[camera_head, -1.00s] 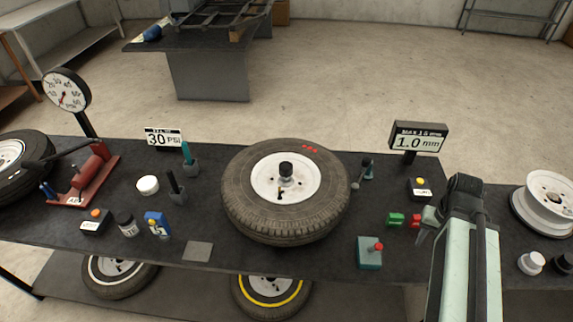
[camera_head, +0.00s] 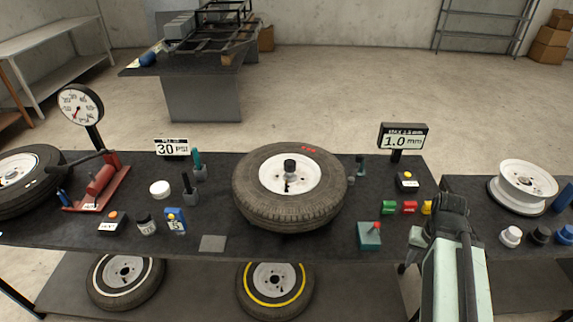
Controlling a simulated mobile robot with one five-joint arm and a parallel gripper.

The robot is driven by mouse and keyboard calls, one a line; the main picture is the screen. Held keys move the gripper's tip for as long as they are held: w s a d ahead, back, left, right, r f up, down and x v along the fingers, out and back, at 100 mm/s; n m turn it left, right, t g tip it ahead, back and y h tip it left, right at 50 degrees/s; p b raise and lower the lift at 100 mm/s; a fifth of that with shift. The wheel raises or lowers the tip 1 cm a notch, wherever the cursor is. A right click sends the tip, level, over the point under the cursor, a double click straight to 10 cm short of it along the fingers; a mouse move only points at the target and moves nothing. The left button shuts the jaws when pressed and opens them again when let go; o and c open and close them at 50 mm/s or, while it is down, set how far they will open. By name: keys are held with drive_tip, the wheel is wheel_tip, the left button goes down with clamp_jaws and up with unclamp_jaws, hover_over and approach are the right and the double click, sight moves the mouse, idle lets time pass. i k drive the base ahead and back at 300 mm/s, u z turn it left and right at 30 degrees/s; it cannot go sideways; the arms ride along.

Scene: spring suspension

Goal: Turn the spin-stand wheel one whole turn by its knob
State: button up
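The spin-stand wheel (camera_head: 250,193) lies flat at the middle of the workbench, a dark tyre around a white rim (camera_head: 309,177). A black upright cylinder (camera_head: 290,165) stands at its hub; I cannot tell whether this is the turning knob.
A teal box with a red knob (camera_head: 370,236) stands between the wheel and my gripper. A 1.0 mm display (camera_head: 402,141) stands at the back. A red pump (camera_head: 100,182) is at left.

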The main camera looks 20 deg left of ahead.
sight(313, 191)
drive_tip(key=u, duration=1)
